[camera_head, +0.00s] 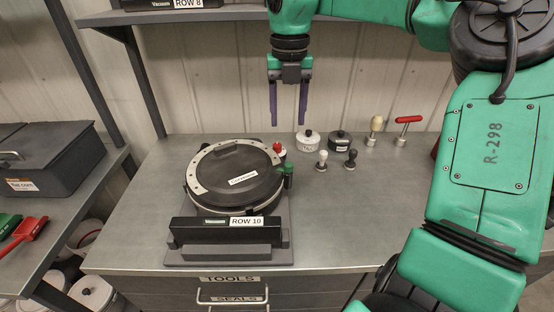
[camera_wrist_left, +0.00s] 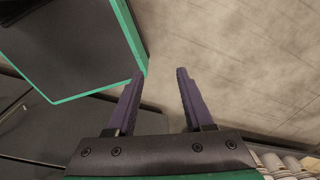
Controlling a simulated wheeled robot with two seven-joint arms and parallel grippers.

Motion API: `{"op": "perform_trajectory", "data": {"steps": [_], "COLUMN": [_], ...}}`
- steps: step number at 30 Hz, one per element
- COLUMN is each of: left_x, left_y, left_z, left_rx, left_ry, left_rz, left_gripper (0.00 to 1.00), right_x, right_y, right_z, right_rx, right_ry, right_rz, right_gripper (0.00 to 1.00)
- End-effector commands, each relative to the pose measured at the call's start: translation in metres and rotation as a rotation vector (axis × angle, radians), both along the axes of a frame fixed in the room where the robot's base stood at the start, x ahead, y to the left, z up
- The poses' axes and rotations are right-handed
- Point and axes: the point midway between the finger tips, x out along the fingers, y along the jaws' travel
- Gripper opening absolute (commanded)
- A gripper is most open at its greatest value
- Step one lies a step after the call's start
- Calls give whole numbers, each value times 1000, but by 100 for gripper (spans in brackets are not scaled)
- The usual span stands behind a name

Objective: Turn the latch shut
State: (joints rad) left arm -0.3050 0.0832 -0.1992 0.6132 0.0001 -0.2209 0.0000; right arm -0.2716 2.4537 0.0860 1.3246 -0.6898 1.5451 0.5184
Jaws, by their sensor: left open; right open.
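The seed meter (camera_head: 235,181) stands on the metal bench, its round black lid lying flat on a pale ring. A green latch (camera_head: 288,170) sits at the right side of the rim, and a red-topped knob (camera_head: 278,149) is just behind it. Whether the latch is engaged cannot be told. My right gripper (camera_head: 288,118) hangs above and behind the meter, slightly right, fingers down, open and empty, clear of the latch. My left gripper (camera_wrist_left: 160,72) shows only in the left wrist view, open and empty, pointing toward the concrete floor.
A ROW 10 block (camera_head: 226,229) is at the meter's front. White (camera_head: 308,142) and black (camera_head: 340,141) round weights, small knobbed tools and a red-handled tool (camera_head: 407,122) stand to the right. The front-right bench (camera_head: 345,220) is clear. A grey case (camera_head: 45,165) sits left.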

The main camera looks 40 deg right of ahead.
Motion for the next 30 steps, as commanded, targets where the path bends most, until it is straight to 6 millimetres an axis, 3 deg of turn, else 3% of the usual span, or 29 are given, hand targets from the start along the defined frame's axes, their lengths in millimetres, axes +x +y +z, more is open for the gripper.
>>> {"op": "perform_trajectory", "data": {"steps": [4,9,15,25,26,30], "left_x": [16,14,9,7,7,7], "left_y": [-4,-8,-4,-3,-3,-3], "left_z": [6,15,23,23,23,23], "left_rx": [-7,-12,-6,-5,-5,-5], "left_ry": [-26,-25,-16,-12,-12,-11], "left_rz": [0,-1,-1,0,0,1], "left_gripper": [52,52,52,52,52,52], "right_x": [-1,-2,-1,-1,-1,-1], "right_y": [0,0,-1,-1,-1,-1], "right_z": [-34,-79,-120,-132,-132,-132], "right_rx": [5,7,5,5,5,5], "right_ry": [5,5,2,-1,-1,-2], "right_rz": [-1,-3,-5,-7,-7,-7], "right_gripper": [58,58,58,58,55,1]}}
